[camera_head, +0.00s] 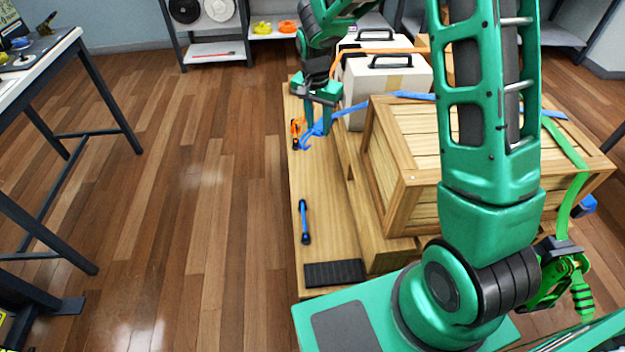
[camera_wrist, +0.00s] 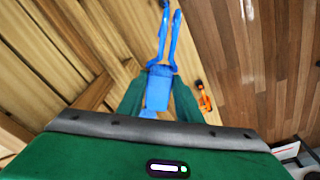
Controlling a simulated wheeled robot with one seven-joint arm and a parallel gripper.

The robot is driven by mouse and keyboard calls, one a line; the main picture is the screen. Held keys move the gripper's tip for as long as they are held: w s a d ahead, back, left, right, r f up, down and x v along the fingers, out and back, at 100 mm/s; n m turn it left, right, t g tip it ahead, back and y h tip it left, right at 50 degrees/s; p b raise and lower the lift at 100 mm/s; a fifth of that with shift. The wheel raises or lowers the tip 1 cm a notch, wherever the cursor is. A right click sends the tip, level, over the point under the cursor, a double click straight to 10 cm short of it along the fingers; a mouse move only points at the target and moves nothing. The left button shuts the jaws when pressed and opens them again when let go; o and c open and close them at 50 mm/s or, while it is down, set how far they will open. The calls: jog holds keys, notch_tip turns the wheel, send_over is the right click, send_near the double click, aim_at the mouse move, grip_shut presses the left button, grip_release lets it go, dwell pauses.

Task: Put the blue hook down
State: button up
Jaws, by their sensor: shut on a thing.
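The blue hook (camera_head: 307,139) is a two-pronged blue piece on the end of a blue strap (camera_head: 405,95). My gripper (camera_head: 318,122) is shut on it near the left edge of the wooden platform (camera_head: 325,215). In the wrist view, the blue block of the hook (camera_wrist: 157,90) sits between my two green fingers, and its two prongs point away from the wrist. The hook is close above the platform; I cannot tell whether it touches the wood.
An orange hook piece (camera_head: 296,130) is just left of the blue hook. A blue-and-black bar (camera_head: 304,221) lies nearer on the platform. A wooden crate (camera_head: 400,190) and white cases (camera_head: 385,80) stand to the right. A table (camera_head: 40,60) is left; the floor between is clear.

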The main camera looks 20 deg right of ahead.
jog(key=s+a+f+m, duration=0.2)
jog(key=s+f+m, duration=0.1)
jog(key=f, duration=0.1)
jog(key=s+a+f+m, duration=0.3)
jog(key=s+f+m, duration=0.1)
jog(key=f, duration=0.1)
jog(key=s+a+f+m+g, duration=0.1)
jog(key=s+a+f+m, duration=0.2)
jog(key=s+f+m, duration=0.1)
jog(key=shift+s+f, duration=0.15)
jog(key=shift+s, duration=0.05)
send_over(325, 194)
jog(key=f, duration=0.6)
jog(key=shift+a+f, duration=0.25)
jog(key=shift+f, duration=2.1)
jog(key=o, duration=0.8)
jog(key=shift+f, duration=0.1)
